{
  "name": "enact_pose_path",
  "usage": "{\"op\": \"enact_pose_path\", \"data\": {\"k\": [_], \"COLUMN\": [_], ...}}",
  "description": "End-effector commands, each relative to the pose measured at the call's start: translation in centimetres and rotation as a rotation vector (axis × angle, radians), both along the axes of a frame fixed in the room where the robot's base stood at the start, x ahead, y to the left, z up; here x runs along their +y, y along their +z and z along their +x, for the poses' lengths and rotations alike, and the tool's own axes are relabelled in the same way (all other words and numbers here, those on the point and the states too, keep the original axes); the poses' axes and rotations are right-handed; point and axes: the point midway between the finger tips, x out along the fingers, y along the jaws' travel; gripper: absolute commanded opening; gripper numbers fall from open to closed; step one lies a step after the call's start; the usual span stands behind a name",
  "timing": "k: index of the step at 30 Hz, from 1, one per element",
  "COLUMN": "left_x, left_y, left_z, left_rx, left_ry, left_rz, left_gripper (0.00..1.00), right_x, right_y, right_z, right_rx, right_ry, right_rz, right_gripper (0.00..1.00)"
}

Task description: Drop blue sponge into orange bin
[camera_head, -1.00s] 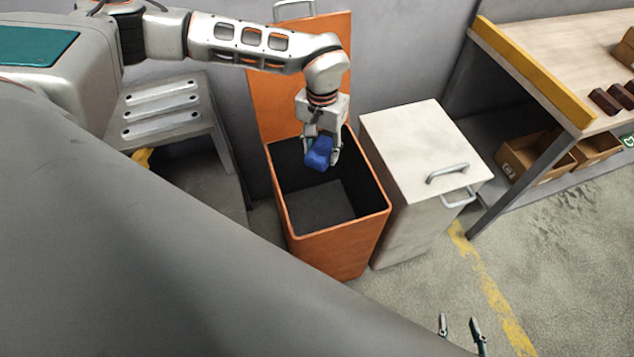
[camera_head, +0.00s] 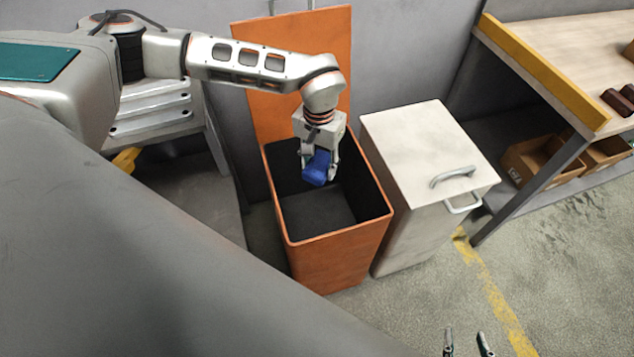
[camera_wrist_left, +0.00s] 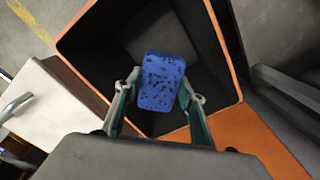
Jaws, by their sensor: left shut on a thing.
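The blue sponge (camera_head: 317,168) is held in my left gripper (camera_head: 319,170), over the mouth of the orange bin (camera_head: 335,262). The bin's lid stands raised against the wall behind it, and its dark inside looks empty where I can see it. In the left wrist view the sponge (camera_wrist_left: 161,82) sits between the two fingers of the left gripper (camera_wrist_left: 158,90), with the bin's orange rim (camera_wrist_left: 222,48) around it. My right gripper (camera_head: 468,343) shows only its two fingertips at the bottom edge, apart with nothing visible between them.
A closed white bin (camera_head: 425,145) with a handle stands right beside the orange bin. A workbench (camera_head: 560,62) with cardboard boxes (camera_head: 540,160) beneath is at the right. A grey shelf unit (camera_head: 155,110) is left of the bin.

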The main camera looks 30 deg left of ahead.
Motion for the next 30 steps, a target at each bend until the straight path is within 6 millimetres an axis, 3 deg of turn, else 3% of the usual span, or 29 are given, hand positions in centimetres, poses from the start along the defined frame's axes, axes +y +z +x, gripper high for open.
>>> {"op": "enact_pose_path", "data": {"k": [1, 3, 16, 30], "left_x": [0.0, 0.0, 0.0, 0.0], "left_y": [0.0, 0.0, 0.7, 9.4], "left_z": [0.0, 0.0, 0.0, 0.1], "left_rx": [0.0, 0.0, -0.001, -0.003], "left_ry": [0.0, 0.0, 0.0, 0.0], "left_rz": [0.0, 0.0, -0.001, 0.0], "left_gripper": [0.47, 0.59, 0.59, 0.59], "right_x": [0.0, 0.0, 0.0, 0.0], "right_y": [0.0, 0.0, -0.5, -0.4], "right_z": [0.0, 0.0, -0.2, -0.2], "right_rx": [-0.001, -0.001, 0.007, 0.006], "right_ry": [0.0, 0.0, -0.001, -0.002], "right_rz": [0.0, 0.001, 0.003, 0.003], "right_gripper": [0.4, 0.4, 0.4, 0.4]}}
